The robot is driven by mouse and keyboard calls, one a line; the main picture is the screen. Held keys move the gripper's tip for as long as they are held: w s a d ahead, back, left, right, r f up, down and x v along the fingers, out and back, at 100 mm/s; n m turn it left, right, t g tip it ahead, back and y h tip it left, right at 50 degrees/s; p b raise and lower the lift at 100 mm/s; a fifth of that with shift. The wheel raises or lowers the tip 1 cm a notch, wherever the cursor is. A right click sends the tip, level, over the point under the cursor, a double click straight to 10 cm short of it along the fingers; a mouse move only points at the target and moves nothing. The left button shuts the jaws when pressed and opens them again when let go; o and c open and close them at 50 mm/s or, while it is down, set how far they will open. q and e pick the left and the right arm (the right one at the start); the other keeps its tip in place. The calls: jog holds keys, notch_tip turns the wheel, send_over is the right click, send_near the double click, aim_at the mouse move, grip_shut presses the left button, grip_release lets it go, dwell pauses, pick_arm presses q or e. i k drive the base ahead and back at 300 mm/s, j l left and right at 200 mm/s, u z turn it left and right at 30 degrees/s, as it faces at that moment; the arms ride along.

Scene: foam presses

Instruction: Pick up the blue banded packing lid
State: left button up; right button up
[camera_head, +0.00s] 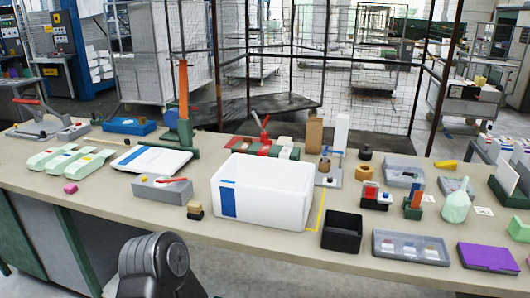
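The packing lid (138,162) is a flat white panel with a blue band along it. It lies on the table at left of centre, tilted slightly in the picture, with nothing on top of it. A white open box (275,202) with a blue band on its front stands to the right of the lid. A dark rounded part of my arm shows at the bottom, left of centre, well in front of the lid. Neither of my grippers shows.
A grey block with a red piece (163,190) stands just in front of the lid. Pale green cases (66,160) lie to its left, and a green stand with an orange post (184,125) is behind it. A black bin (342,232) stands right of the box.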

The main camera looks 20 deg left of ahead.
aim_at(152, 160)
jog(key=u, duration=1.3)
